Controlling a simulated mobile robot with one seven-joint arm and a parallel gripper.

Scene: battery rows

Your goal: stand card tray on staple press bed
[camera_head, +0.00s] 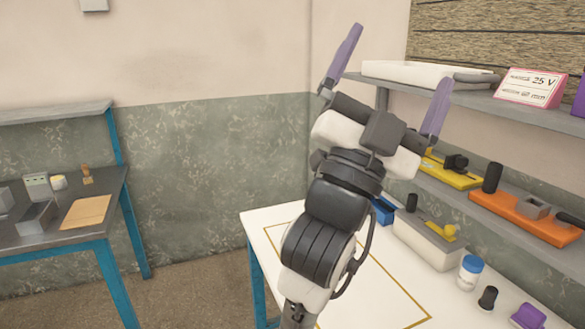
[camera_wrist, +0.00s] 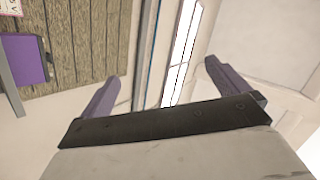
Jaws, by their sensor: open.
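My gripper (camera_head: 400,57) is raised over the white table with its two purple fingers spread wide. In the wrist view my gripper (camera_wrist: 163,72) has nothing between its fingers; wall, wooden boards and a bright strip lie beyond. I cannot tell for sure which thing is the card tray or the staple press. A long white tray-like thing (camera_head: 412,73) lies on the upper shelf, partly behind a finger. An orange device with a grey block (camera_head: 528,215) and a yellow device (camera_head: 452,173) stand on the lower shelf.
The white table (camera_head: 385,300) holds a pale box (camera_head: 425,240), a blue-lidded jar (camera_head: 469,273), a dark stamp-like thing (camera_head: 487,298) and a purple thing (camera_head: 527,316). A pink-edged sign (camera_head: 530,88) stands on the upper shelf. A dark-topped bench (camera_head: 105,205) is at left.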

